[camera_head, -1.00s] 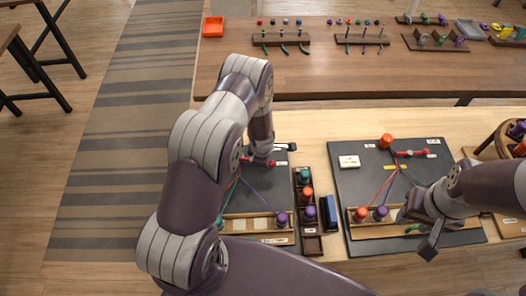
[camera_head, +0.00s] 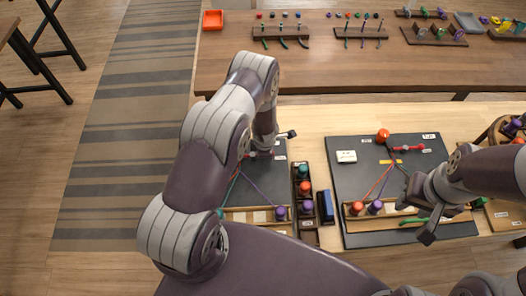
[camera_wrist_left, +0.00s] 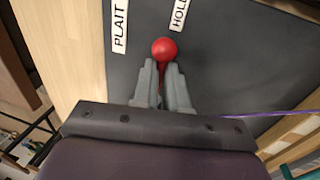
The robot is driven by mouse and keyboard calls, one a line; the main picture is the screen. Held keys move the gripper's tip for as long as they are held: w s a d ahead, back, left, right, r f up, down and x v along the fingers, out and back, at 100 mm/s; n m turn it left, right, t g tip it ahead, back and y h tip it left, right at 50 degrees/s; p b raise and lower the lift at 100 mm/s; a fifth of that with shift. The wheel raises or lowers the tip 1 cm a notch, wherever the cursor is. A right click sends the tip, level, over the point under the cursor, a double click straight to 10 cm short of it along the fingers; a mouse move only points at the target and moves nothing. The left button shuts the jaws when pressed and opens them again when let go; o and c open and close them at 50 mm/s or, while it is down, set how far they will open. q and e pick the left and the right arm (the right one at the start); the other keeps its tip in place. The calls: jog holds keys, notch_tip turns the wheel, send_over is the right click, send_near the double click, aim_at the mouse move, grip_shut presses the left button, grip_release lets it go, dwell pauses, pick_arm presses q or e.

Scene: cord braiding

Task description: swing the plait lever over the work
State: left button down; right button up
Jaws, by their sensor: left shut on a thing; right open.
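My left gripper is shut on the red plait lever, whose round red knob (camera_wrist_left: 164,49) sticks out past the fingertips (camera_wrist_left: 164,78) in the left wrist view. The knob is close to the HOLD label (camera_wrist_left: 179,14), with the PLAIT label (camera_wrist_left: 119,31) to its left. In the head view my own arm hides most of the left gripper and lever over the left dark board (camera_head: 270,180). Teal and purple cords run across that board to spools, one of them purple (camera_head: 281,213). My right gripper (camera_head: 416,218) is open and empty over the right board's front rail.
The right dark board (camera_head: 345,180) carries another red lever (camera_head: 408,148), an orange spool (camera_head: 357,208) and a purple spool (camera_head: 376,207). A spool rack (camera_head: 308,220) and a blue block (camera_head: 326,207) stand between the boards. A back table (camera_head: 300,75) holds cord racks.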

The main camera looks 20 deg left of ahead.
pick_arm(q)
jog(key=c, duration=1.1)
grip_release()
jog(key=shift+d+f, duration=0.1)
jog(key=shift+d, duration=0.05)
jog(key=shift+c, duration=0.2)
jog(key=shift+w+d, duration=0.15)
jog(key=shift+r, duration=0.2)
jog(key=r, duration=0.3)
jog(key=s+r, duration=0.1)
jog(key=r, duration=0.1)
jog(key=shift+d, duration=0.1)
notch_tip(320, 180, up, 7)
jog(key=s+p, duration=0.1)
jog(key=shift+d+p, duration=0.4)
jog(key=shift+d, duration=0.05)
jog(key=shift+s, duration=0.1)
